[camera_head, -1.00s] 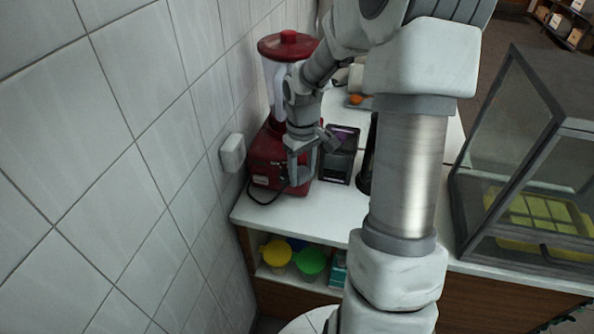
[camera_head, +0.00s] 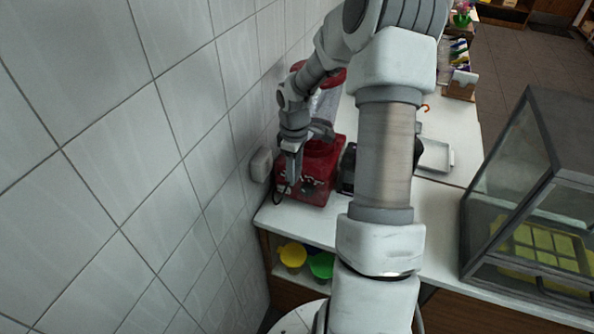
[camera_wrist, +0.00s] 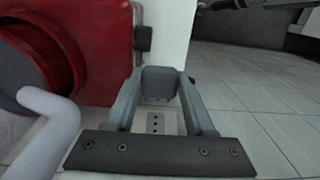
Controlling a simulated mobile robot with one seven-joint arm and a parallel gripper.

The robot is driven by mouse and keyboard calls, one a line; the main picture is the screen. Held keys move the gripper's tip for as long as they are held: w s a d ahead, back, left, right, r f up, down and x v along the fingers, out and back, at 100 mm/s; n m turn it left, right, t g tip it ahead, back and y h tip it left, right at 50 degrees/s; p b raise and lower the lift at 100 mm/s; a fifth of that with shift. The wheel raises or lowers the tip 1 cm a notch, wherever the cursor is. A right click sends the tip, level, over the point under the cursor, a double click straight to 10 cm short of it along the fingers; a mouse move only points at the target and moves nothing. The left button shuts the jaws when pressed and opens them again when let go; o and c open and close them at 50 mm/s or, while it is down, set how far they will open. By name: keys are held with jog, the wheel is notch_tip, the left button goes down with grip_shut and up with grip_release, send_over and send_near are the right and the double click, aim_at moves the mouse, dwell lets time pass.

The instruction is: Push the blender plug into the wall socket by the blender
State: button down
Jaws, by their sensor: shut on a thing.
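The red blender (camera_head: 316,172) stands on the white counter near the tiled wall. The white wall socket (camera_head: 261,165) is on the wall just left of it. My gripper (camera_head: 291,184) points down in front of the blender, right of the socket. In the wrist view my gripper (camera_wrist: 160,85) is shut on a grey block, apparently the plug (camera_wrist: 160,82). A pale plate with dark holes, apparently the socket (camera_wrist: 156,123), shows below it between the fingers. The black cord (camera_head: 279,197) hangs by the fingers. I cannot see the plug's pins or any contact with the socket.
The tiled wall (camera_head: 150,150) rises close on the left. A glass case (camera_head: 535,190) stands on the right of the counter (camera_head: 440,210). Yellow (camera_head: 293,256) and green (camera_head: 321,265) tubs sit on the shelf below. My own arm hides part of the counter.

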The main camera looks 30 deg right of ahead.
jog(key=shift+w+a+b, duration=0.2)
jog(key=shift+w+a, duration=0.55)
jog(key=shift+w, duration=0.2)
jog(key=shift+w+a+b, duration=0.15)
jog(key=shift+w+a, duration=0.55)
jog(key=shift+w, duration=0.2)
jog(key=shift+w+a, duration=0.4)
jog(key=shift+w, duration=0.1)
dwell(0.6)
jog(key=shift+c, duration=0.9)
grip_release()
notch_tip(320, 180, up, 18)
jog(key=shift+f+b, duration=0.25)
jog(key=shift+b, duration=0.15)
